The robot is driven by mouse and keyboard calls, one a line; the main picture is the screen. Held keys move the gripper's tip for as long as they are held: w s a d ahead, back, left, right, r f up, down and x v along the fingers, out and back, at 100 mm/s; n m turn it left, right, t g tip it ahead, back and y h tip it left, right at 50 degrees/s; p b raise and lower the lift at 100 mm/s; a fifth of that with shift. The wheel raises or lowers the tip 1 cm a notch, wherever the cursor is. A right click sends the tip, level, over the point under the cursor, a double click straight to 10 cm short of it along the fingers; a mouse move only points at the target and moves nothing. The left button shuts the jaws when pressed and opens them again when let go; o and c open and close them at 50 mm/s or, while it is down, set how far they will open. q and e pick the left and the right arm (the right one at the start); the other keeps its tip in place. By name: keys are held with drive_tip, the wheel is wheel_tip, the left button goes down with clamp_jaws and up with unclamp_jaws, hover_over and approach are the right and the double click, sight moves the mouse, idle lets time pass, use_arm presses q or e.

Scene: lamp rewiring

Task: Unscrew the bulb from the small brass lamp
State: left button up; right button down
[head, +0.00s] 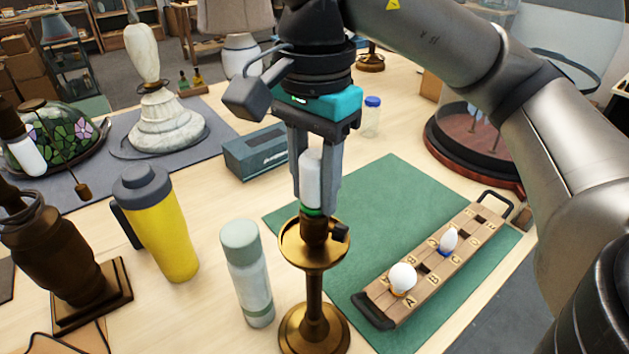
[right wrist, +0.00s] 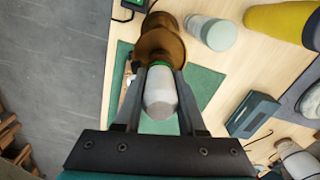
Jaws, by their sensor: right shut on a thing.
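The small brass lamp (head: 314,290) stands upright near the front middle of the table. It also shows in the right wrist view (right wrist: 160,40). A white bulb (head: 311,178) with a green band at its base sits at the top of the lamp, at the socket. My right gripper (head: 316,205) points down from above with its two fingers on either side of the bulb, shut on it. In the right wrist view the bulb (right wrist: 159,95) lies between the fingers. Whether its thread is still in the socket is hidden. My left gripper is not in view.
A wooden tray (head: 421,268) with lettered slots holds two white bulbs on the green mat (head: 372,200) at right. A pale bottle (head: 248,275) stands close left of the lamp, with a yellow mug (head: 165,235) beyond. A dark blue box (head: 257,152) lies behind.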

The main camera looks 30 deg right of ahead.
sight(314, 153)
drive_tip(key=n, duration=0.4)
drive_tip(key=shift+r+p, duration=2.35)
drive_tip(key=shift+r, duration=0.25)
drive_tip(key=shift+f, duration=0.1)
